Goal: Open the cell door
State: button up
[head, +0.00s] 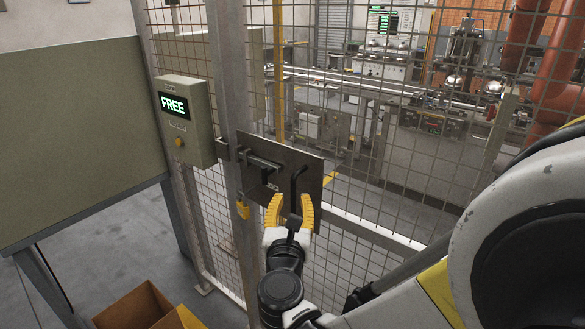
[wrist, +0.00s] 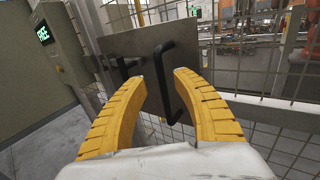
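The cell door is a wire mesh panel (head: 395,140) with a dark metal plate (head: 312,165) on its left side. A black bar handle (head: 294,183) stands out from the plate; it also shows in the wrist view (wrist: 163,92). A black latch (head: 262,163) sits left of the handle, beside the post. The door looks shut against the post. My gripper (head: 291,203), with yellow fingers, is open in front of the plate. In the wrist view the handle appears in the gap between the fingertips (wrist: 162,77). I cannot tell whether it is between them in depth.
A box (head: 181,115) reading FREE is mounted left of the post (head: 232,95). A yellow padlock (head: 243,211) hangs below the latch. A cardboard box (head: 135,308) stands on the floor at lower left. Machinery and an orange robot arm (head: 560,95) are behind the mesh.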

aim_at(293, 190)
jog(key=w, duration=0.3)
jog(key=w+b, duration=0.1)
jog(key=w, duration=0.1)
jog(key=shift+w+d, duration=0.25)
jog(key=shift+w, duration=0.1)
grip_shut()
